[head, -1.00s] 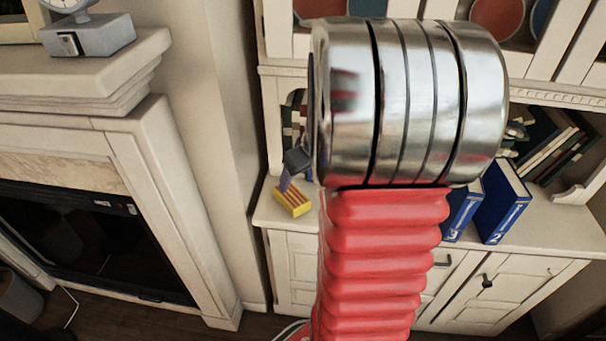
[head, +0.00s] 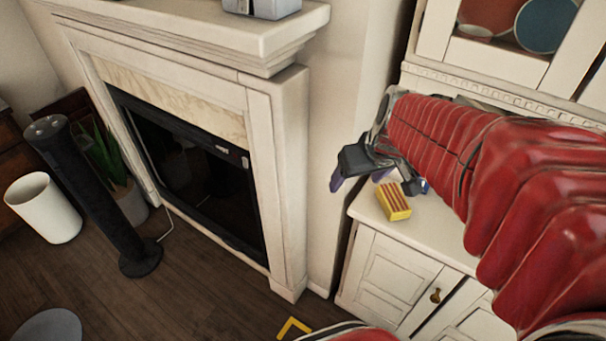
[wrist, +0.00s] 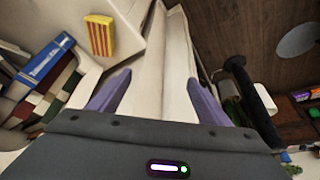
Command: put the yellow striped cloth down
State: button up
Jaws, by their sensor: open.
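The yellow striped cloth (head: 394,201), a small folded block with red stripes, lies on the white cabinet top (head: 428,226) near its left front corner. It also shows in the wrist view (wrist: 100,36), up and left of the fingers. My gripper (head: 362,182) is open and empty, beside the cloth and to its left in the head view. In the wrist view the purple fingers (wrist: 155,97) are wide apart with nothing between them. The cloth is apart from the fingers.
A white fireplace (head: 278,180) stands left of the cabinet. A black tower (head: 95,195) and a white bin (head: 44,208) are on the wooden floor at left. Books (wrist: 42,70) stand on the cabinet in the wrist view.

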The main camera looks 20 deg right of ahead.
jog(key=s+a+r, duration=0.4)
jog(key=s+a, duration=0.6)
jog(key=a, duration=0.2)
jog(key=shift+r+t, duration=0.2)
jog(key=shift+t, duration=0.2)
jog(key=shift+s, duration=0.1)
